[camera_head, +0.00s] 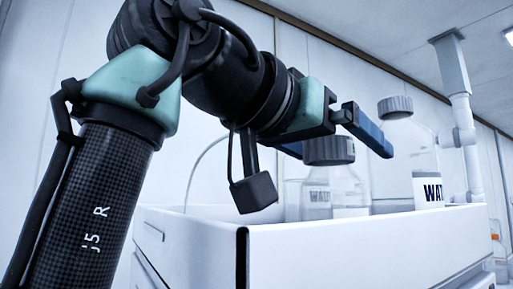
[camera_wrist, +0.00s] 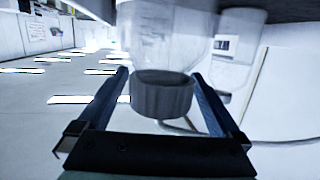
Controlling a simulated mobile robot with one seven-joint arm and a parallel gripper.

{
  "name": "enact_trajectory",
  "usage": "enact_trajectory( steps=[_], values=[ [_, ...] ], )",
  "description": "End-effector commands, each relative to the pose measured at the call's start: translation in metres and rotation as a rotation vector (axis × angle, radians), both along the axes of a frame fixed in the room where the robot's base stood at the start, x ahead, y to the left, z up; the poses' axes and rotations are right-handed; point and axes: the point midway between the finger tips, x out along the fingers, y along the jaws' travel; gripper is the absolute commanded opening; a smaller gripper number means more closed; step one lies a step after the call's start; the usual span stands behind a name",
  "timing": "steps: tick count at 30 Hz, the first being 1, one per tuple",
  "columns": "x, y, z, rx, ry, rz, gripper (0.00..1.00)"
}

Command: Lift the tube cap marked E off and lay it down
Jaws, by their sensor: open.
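My gripper (camera_head: 345,140) is open, its two blue fingers reaching over a white open-topped box. A clear bottle (camera_head: 350,193) stands in the box near the fingers, with a grey ribbed cap (camera_head: 329,150) on it. In the wrist view, which looks upside down, a grey cap (camera_wrist: 162,96) on a clear bottle (camera_wrist: 160,45) shows between the open fingers of my gripper (camera_wrist: 160,74). The fingers appear apart from the cap. I cannot read a letter E on any cap, and no separate tube shows clearly.
The white box (camera_head: 370,245) surrounds the bottles' lower parts. A taller clear bottle (camera_head: 422,160) with a grey cap (camera_head: 395,106) and a "WAT" label stands to the right. A white pipe (camera_head: 463,125) rises behind it. More bottles (camera_head: 497,250) show at the right edge.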

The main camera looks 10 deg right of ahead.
Motion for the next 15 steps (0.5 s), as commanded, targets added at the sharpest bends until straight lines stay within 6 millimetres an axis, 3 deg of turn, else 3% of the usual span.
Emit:
enact_trajectory(
  steps=[2, 15],
  values=[
    [-0.0002, 0.0003, 0.0001, 0.000, 0.000, 0.000, 0.91],
    [0.0001, 0.0005, -0.0002, 0.000, 0.001, 0.000, 0.12]
  ],
)
